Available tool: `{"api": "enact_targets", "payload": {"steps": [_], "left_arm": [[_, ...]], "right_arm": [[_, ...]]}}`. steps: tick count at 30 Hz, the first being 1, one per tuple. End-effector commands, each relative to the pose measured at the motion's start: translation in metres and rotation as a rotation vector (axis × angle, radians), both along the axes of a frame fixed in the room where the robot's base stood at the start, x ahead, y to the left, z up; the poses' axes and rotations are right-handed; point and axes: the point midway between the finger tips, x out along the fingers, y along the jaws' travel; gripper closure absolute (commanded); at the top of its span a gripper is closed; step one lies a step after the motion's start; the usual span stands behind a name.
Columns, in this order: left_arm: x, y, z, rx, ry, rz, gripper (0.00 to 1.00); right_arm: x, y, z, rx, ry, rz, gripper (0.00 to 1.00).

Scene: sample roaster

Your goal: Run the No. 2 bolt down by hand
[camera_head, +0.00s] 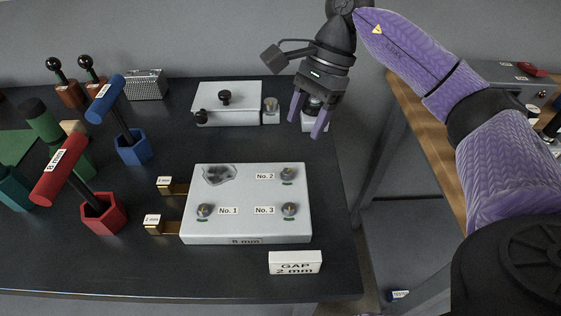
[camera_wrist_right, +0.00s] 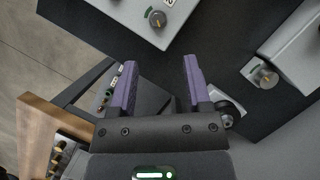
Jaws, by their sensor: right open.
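The No. 2 bolt (camera_head: 287,174) sits at the upper right of a pale plate (camera_head: 245,190) marked 8 mm, beside its label. In the right wrist view a bolt (camera_wrist_right: 157,18), apparently this one, shows on the plate near the top edge. The No. 1 bolt (camera_head: 204,211) and No. 3 bolt (camera_head: 289,210) sit lower on the plate. My right gripper (camera_head: 309,117) is open above the table's back right, beyond the plate and apart from the No. 2 bolt. Its fingers (camera_wrist_right: 160,68) hold nothing in the right wrist view. My left gripper is out of view.
A red T-handle (camera_head: 60,167) and a blue T-handle (camera_head: 105,98) stand in holders at left. A pale box with black knobs (camera_head: 228,104) is at the back. A GAP 2 mm block (camera_head: 295,262) lies in front. The table is bare right of the plate.

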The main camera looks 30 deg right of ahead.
Motion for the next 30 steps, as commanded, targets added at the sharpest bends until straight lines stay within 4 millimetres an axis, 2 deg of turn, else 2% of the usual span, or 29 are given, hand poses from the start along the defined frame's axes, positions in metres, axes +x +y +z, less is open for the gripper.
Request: {"api": "enact_targets", "payload": {"steps": [6, 10, 15, 22, 30], "left_arm": [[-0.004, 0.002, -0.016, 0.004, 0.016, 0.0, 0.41], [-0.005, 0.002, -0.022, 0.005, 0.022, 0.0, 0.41], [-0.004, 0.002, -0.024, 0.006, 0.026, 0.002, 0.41], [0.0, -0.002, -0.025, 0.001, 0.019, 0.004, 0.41], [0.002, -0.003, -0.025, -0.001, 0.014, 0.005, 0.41]], "right_arm": [[-0.004, 0.019, -0.049, 0.0, 0.006, 0.004, 0.38], [-0.005, 0.029, -0.072, 0.001, 0.004, 0.004, 0.38], [-0.006, 0.036, -0.085, 0.002, 0.001, 0.001, 0.38], [-0.006, 0.036, -0.084, 0.002, 0.0, 0.001, 0.38], [-0.006, 0.036, -0.084, 0.002, 0.0, 0.001, 0.95]]}}
